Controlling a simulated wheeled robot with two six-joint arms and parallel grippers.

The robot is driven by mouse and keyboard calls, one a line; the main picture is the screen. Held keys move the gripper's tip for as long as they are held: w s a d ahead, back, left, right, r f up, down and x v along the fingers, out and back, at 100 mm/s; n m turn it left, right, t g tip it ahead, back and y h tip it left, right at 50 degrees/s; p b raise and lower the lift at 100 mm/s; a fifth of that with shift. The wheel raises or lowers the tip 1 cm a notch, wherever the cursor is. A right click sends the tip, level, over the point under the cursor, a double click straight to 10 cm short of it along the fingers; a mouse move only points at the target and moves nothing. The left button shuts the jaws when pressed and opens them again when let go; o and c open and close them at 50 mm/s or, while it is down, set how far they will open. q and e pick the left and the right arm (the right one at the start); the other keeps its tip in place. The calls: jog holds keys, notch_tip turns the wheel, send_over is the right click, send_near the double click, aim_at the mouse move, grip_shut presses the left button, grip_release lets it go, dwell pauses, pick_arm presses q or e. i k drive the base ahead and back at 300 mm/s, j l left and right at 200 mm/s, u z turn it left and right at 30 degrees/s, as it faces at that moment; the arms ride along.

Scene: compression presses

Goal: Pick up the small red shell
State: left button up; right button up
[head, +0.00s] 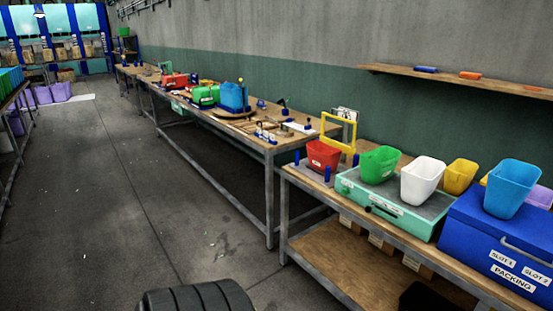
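A red open-topped container (322,156) stands near the left end of the near bench, beside short blue posts. A smaller-looking red item (174,82) sits on the far bench, too distant to make out. I cannot tell which of these, if either, is the small red shell. Neither of my grippers shows in the head view.
The near bench holds a green container (379,164), a white one (422,179), a yellow one (460,176) and a light blue one (511,188) on a blue packing case (485,236). A wall shelf (450,80) overhangs. The grey floor (110,200) at left is open.

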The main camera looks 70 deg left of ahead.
aim_at(319, 157)
jog(key=u, duration=1.8)
jog(key=i+l+z, duration=0.1)
jog(key=i, duration=0.75)
